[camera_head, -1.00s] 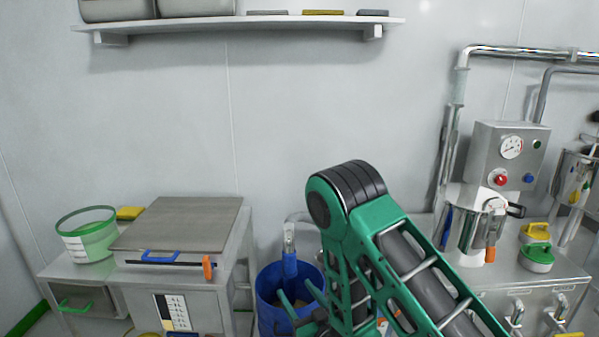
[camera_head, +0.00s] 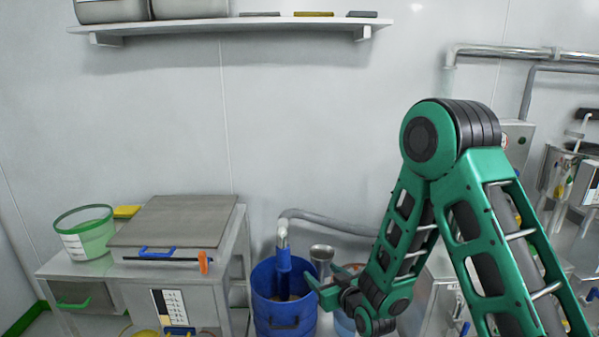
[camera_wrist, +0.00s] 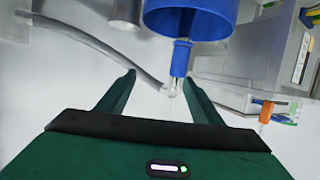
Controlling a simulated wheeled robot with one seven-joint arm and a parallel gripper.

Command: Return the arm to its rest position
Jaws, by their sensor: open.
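My gripper (camera_head: 322,289) is at the end of my green arm, low in the head view, just right of a blue bin. In the wrist view my gripper (camera_wrist: 160,84) shows two green fingers spread wide with nothing held between them. The blue bin (camera_head: 283,318) stands on the floor between the two benches, with a blue upright fitting and a grey hose rising from it. In the wrist view the blue bin (camera_wrist: 190,18) appears at the top, beyond the fingertips. My arm hides part of the right bench.
At left, a steel bench carries a flat scale (camera_head: 175,225) and a green-banded tub (camera_head: 84,235). A grey hose (camera_head: 335,222) runs behind my arm. Steel equipment (camera_head: 568,180) stands at right. A wall shelf (camera_head: 230,25) is above. The wall area between is clear.

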